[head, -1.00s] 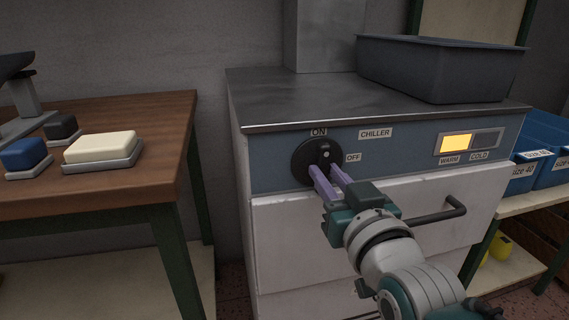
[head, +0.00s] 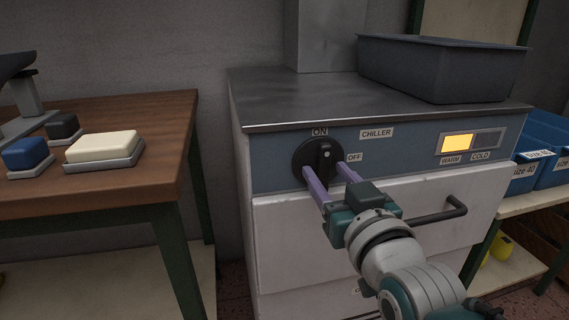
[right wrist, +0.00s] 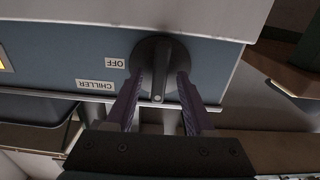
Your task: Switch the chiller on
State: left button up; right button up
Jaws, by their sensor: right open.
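The chiller (head: 285,180) is a cabinet with a blue front panel. Its black round knob (head: 323,148) carries a raised bar with a white dot, and the bar stands upright with the dot toward the ON label (head: 319,132). The OFF label (head: 354,157) is to the right. The knob also shows upside down in the right wrist view (right wrist: 157,60). My right gripper (head: 327,170) is open at the knob. Its purple fingers are one on each side of the bar, apart from it. My left gripper is not in view.
The indicator (head: 455,144) is lit yellow above WARM; the part above COLD is grey. A dark tray (head: 440,68) stands on the chiller. A wooden table (head: 100,185) is at left, blue bins (head: 535,165) at right.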

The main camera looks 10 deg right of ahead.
jog(key=shift+s, duration=0.1)
jog(key=shift+s+p, duration=0.35)
jog(key=s+p, duration=0.2)
jog(key=s, duration=0.7)
jog(key=shift+d+p, duration=0.15)
jog(key=shift+p, duration=0.15)
